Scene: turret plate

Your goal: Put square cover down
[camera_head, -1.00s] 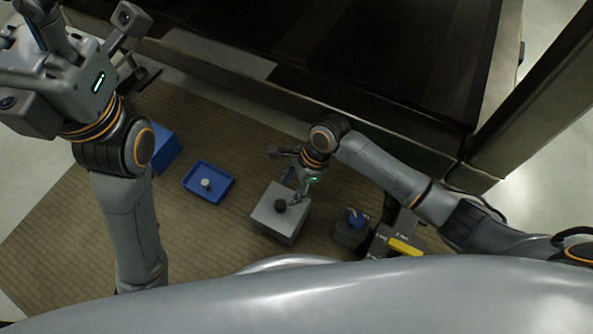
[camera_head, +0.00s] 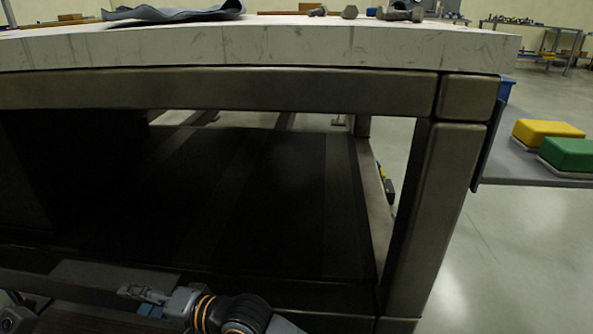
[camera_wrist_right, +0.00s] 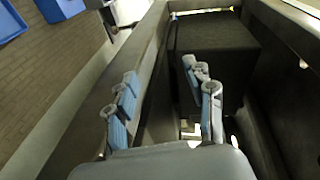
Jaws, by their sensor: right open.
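The square cover does not show in either current view. My right gripper (camera_head: 145,293) is low at the left of the head view, in front of the dark lower shelf under the workbench. In the right wrist view its two blue-padded fingers (camera_wrist_right: 165,97) stand wide apart with nothing between them. My left gripper is not in view; only a small part of an arm shows at the lower left corner of the head view.
A workbench (camera_head: 250,48) with a metal frame (camera_head: 435,210) fills the head view. Bolts (camera_head: 400,14) and a cloth (camera_head: 185,12) lie on top. Yellow (camera_head: 548,132) and green (camera_head: 567,153) blocks sit at right. A blue tray (camera_wrist_right: 8,22) is on the floor mat.

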